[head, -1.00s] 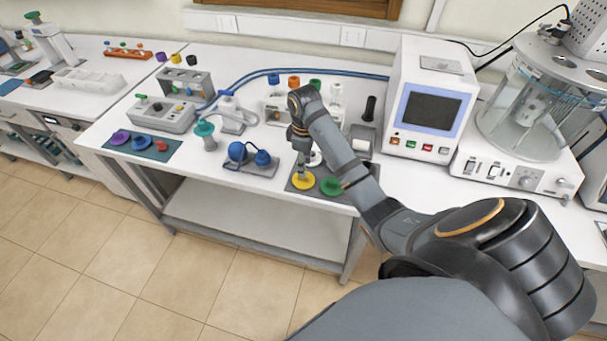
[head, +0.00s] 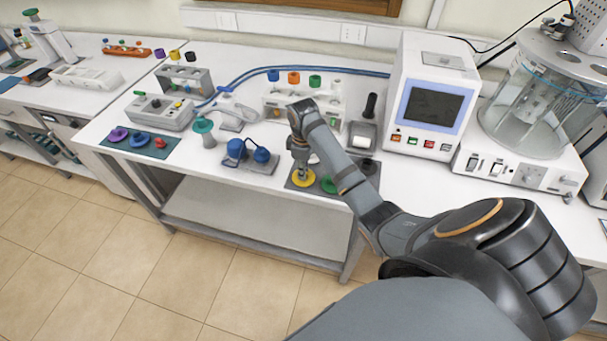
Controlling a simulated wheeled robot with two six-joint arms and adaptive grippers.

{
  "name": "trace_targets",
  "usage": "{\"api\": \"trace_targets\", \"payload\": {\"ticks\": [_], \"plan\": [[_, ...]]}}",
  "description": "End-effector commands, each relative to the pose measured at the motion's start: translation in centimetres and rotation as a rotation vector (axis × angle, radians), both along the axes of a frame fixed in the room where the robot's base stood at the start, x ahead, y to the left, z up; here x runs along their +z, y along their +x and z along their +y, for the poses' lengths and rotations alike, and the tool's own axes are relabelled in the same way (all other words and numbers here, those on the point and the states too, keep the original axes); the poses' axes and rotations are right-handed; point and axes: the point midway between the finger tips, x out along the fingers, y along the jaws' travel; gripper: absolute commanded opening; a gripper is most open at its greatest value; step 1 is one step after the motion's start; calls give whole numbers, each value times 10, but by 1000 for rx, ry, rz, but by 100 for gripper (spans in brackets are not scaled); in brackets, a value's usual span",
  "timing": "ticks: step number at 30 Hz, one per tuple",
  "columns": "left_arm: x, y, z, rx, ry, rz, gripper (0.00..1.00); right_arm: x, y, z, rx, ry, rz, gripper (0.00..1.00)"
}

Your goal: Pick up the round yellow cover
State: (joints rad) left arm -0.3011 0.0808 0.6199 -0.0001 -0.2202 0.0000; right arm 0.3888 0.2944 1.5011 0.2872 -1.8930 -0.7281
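The round yellow cover (head: 303,179) lies on a dark grey mat (head: 292,187) near the front edge of the table. My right gripper (head: 301,172) points down directly over the yellow cover, with its fingertips at or just above the cover's middle. The fingers are small here, and I cannot tell whether they are open or shut on it. A green cover (head: 329,185) lies just right of the yellow one, partly hidden by my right arm. My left gripper is not in view.
A blue double-knobbed device (head: 249,153) stands left of the mat. A teal-topped bottle (head: 204,130) and a blue-green mat with purple, blue and red covers (head: 170,153) are farther left. A rack with coloured caps (head: 275,97) stands behind. A white instrument (head: 432,100) stands right.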

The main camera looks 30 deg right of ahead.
Motion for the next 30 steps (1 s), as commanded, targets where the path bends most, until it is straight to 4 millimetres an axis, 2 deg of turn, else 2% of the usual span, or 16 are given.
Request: {"api": "trace_targets", "payload": {"ticks": [3,14,17,21,24,30], "plan": [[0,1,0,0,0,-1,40,0,0,0,0,0,0,0],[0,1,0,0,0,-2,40,2,0,0,0,0,-1,0],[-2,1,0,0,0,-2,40,9,1,0,-1,1,-2,0],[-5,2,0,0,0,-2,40,31,1,-1,0,-2,-6,0],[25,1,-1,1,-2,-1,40,61,-16,5,1,-2,-1,0],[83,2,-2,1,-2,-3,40,106,-49,16,2,-1,2,0]]}}
